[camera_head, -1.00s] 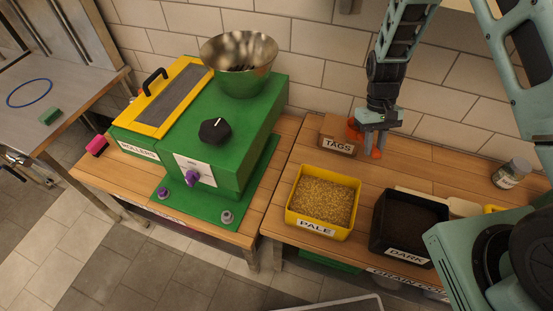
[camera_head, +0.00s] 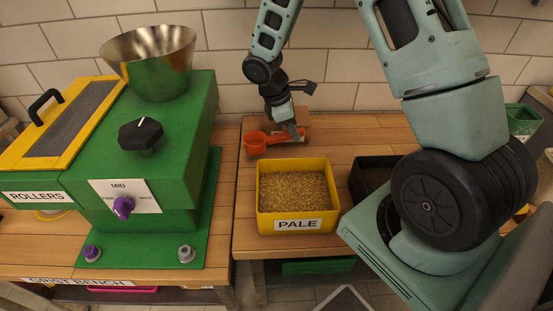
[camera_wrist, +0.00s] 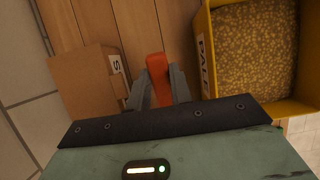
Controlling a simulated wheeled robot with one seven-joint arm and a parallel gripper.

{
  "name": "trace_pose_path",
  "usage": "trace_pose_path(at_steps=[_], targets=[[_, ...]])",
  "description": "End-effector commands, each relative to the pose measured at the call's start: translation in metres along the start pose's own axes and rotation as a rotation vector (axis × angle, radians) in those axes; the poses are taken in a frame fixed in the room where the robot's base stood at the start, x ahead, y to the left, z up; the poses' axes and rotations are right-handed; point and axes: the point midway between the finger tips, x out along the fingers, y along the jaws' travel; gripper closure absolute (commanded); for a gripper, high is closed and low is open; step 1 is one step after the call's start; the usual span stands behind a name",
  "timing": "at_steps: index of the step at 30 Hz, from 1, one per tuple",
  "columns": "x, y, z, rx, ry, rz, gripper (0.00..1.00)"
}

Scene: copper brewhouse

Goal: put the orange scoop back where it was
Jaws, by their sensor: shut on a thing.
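The orange scoop (camera_head: 256,143) is at the back of the wooden bench in the head view, its bowl to the left of my gripper (camera_head: 294,132). My gripper is shut on the scoop's handle, which also shows as an orange bar (camera_wrist: 157,72) between the fingers (camera_wrist: 158,88) in the wrist view. The scoop is low over the bench behind the yellow PALE bin; I cannot tell whether it touches the wood. The bowl is hidden in the wrist view.
The yellow PALE bin (camera_head: 263,222) of grain stands in front of the scoop. A brown tags box (camera_wrist: 82,88) is beside my gripper. A black bin (camera_head: 366,168) is to the right, partly behind my arm. The green mill (camera_head: 195,125) stands left.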

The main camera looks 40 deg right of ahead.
Motion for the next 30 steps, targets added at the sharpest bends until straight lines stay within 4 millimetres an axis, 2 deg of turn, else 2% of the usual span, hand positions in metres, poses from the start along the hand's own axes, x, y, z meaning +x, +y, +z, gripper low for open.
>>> trace_pose_path(at_steps=[3,11,17,28,29,30], targets=[[0.020,-0.001,-0.008,-0.001,-0.001,-0.002,1.00],[0.041,0.000,-0.017,0.000,0.000,-0.002,1.00],[0.065,0.000,-0.026,0.002,0.000,-0.002,1.00],[0.070,0.000,-0.029,0.003,0.000,0.000,1.00],[0.070,0.000,-0.029,0.003,0.000,0.000,0.76],[0.069,0.000,-0.028,0.003,0.001,0.000,0.65]])
